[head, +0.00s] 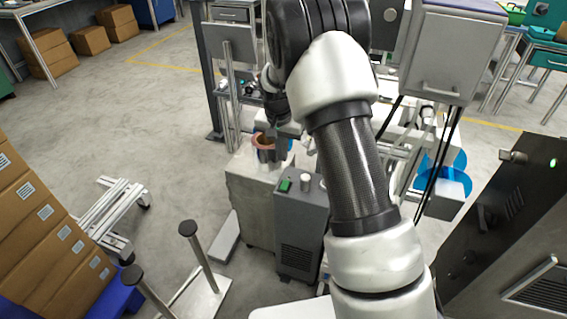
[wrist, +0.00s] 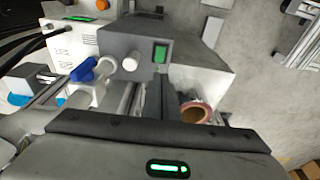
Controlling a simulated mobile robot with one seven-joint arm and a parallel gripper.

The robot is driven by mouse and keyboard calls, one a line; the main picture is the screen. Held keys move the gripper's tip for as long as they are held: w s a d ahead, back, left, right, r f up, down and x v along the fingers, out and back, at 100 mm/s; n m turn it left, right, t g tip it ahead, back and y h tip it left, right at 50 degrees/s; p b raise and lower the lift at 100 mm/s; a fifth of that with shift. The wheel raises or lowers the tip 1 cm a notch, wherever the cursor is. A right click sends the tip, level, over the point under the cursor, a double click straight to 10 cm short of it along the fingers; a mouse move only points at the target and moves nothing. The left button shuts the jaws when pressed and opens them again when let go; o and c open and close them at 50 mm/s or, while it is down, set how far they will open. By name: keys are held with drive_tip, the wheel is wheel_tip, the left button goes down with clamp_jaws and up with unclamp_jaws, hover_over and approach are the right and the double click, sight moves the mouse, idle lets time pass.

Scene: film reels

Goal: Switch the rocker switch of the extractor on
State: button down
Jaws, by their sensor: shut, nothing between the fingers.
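The extractor is a grey cabinet (head: 302,225) with a vent grille low on its front. Its green rocker switch (head: 285,186) is on the top, beside a pale round knob (head: 305,182). In the wrist view the extractor's dark grey top (wrist: 142,45) shows the green switch (wrist: 160,53) right of the white knob (wrist: 130,62). I cannot tell which way the rocker is tipped. My gripper (head: 279,150) is shut and empty, above and behind the switch in the head view, apart from it. In the wrist view its dark fingers (wrist: 152,95) point toward the extractor.
A copper-coloured ring (wrist: 196,112) stands on a pale block (head: 250,190) beside the extractor. A blue-handled valve (wrist: 83,70) is left of the knob in the wrist view. Stacked cartons (head: 35,235) stand at left, and a dark cabinet (head: 510,220) at right. Posts rise at front left.

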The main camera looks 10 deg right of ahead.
sight(285, 182)
drive_tip(key=f, duration=0.4)
drive_tip(key=w+f+b, duration=0.1)
drive_tip(key=f, duration=0.3)
drive_tip(key=d+f+b, duration=0.1)
drive_tip(key=f, duration=0.3)
drive_tip(key=shift+w, duration=0.35)
drive_tip(key=shift+w+f, duration=0.1)
drive_tip(key=shift+f, duration=0.2)
drive_tip(key=shift+f, duration=0.1)
drive_tip(key=shift+w+d+f+b, duration=0.15)
drive_tip(key=shift+f+b, duration=0.25)
drive_tip(key=shift+b, duration=0.15)
drive_tip(key=shift+r, duration=0.3)
drive_tip(key=shift+f, duration=0.1)
drive_tip(key=shift+s, duration=0.25)
drive_tip(key=shift+s+a+p, duration=0.35)
drive_tip(key=shift+s+a, duration=0.1)
drive_tip(key=shift+s, duration=0.2)
